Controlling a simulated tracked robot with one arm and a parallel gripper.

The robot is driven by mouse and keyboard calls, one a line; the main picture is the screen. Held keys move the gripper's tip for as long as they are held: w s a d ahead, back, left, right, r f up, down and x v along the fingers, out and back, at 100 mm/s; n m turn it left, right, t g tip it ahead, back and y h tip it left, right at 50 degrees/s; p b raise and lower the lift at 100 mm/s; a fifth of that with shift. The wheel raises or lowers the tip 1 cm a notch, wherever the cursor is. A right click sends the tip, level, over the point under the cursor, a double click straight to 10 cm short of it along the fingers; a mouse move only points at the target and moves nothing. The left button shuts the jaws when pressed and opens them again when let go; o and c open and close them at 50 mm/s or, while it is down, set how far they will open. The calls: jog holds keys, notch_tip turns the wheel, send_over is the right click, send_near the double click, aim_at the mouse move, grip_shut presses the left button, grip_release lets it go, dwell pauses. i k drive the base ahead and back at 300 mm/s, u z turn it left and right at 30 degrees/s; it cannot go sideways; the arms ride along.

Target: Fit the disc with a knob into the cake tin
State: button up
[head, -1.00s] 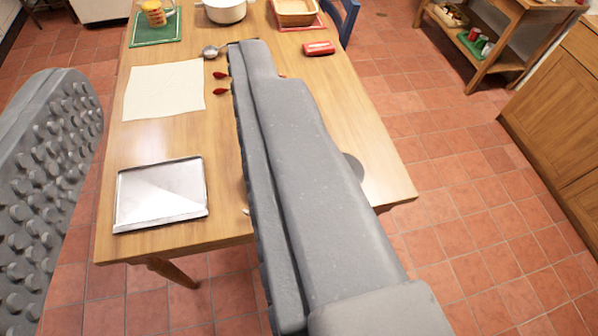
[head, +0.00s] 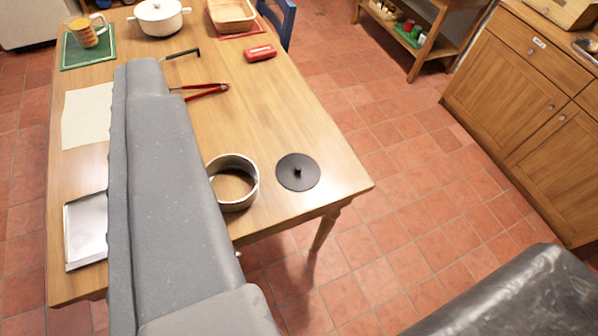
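The disc with a knob (head: 297,172) is a flat black round lying on the table near its right front corner, knob up. The cake tin (head: 233,182) is a silvery ring just left of it, apart from it. Wood colour shows inside the tin. One long grey finger of my gripper (head: 150,170) reaches across the table, left of the tin, and overlaps the tin's left edge in the picture. The other finger is out of view. No finger lies against the visible one and nothing shows held, so the gripper looks open.
A metal tray (head: 86,228) and a pale cloth (head: 84,118) are partly hidden by the finger. Bare table surrounds the disc.

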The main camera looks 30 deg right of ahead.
aim_at(230, 161)
jog(key=z, duration=0.05)
jog(key=k, duration=0.65)
jog(key=z, duration=0.4)
jog(key=i, duration=1.45)
jog(key=z, duration=0.15)
